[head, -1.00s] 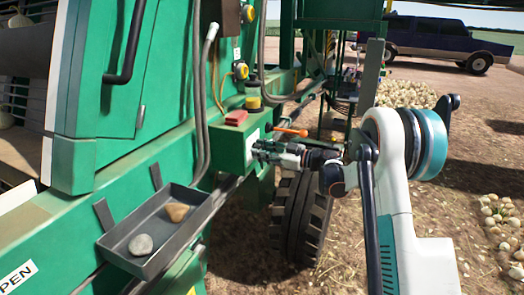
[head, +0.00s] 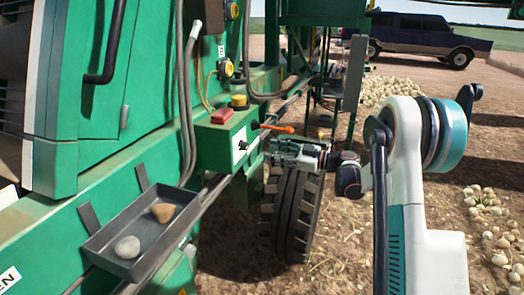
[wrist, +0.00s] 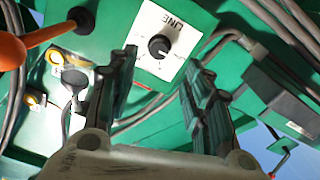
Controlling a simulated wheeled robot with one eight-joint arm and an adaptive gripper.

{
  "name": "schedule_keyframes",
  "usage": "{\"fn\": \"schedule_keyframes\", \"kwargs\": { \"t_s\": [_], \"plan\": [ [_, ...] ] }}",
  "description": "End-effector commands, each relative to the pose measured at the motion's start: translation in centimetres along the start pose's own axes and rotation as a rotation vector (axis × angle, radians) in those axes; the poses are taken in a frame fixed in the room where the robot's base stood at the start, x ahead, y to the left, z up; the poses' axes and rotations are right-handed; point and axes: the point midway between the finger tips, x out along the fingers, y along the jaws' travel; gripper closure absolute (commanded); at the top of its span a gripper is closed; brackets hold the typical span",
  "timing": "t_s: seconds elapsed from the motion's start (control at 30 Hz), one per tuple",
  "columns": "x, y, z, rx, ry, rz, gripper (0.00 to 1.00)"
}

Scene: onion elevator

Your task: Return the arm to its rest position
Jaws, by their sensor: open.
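My gripper (head: 272,153) is at the end of my white and teal arm, just right of the green control box (head: 215,148) on the machine's side. In the wrist view my gripper (wrist: 160,85) has its two fingers spread apart with nothing between them. A black knob (wrist: 159,45) on a white plate marked LINE lies beyond the fingertips, apart from them. An orange-handled lever (head: 277,128) sticks out of the box just above my gripper. It also shows at the upper left of the wrist view (wrist: 12,52).
A grey tray (head: 95,247) with two stones hangs on the green machine at lower left. A black tyre (head: 290,215) stands below my gripper. Onions (head: 395,90) lie in heaps on the ground. A dark pickup (head: 425,38) is parked behind. Open ground lies to the right.

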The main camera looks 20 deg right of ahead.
Motion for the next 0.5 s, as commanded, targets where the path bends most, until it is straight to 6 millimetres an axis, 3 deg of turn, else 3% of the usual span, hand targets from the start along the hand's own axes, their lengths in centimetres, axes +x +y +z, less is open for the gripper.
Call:
{"fn": "schedule_keyframes", "kwargs": {
  "t_s": [0.2, 0.5],
  "plan": [
    [-1.8, 0.0, 0.0, 0.000, 0.000, 0.000, 0.54],
    [-1.9, 0.0, 0.0, 0.000, 0.000, 0.000, 0.54]
  ]
}}
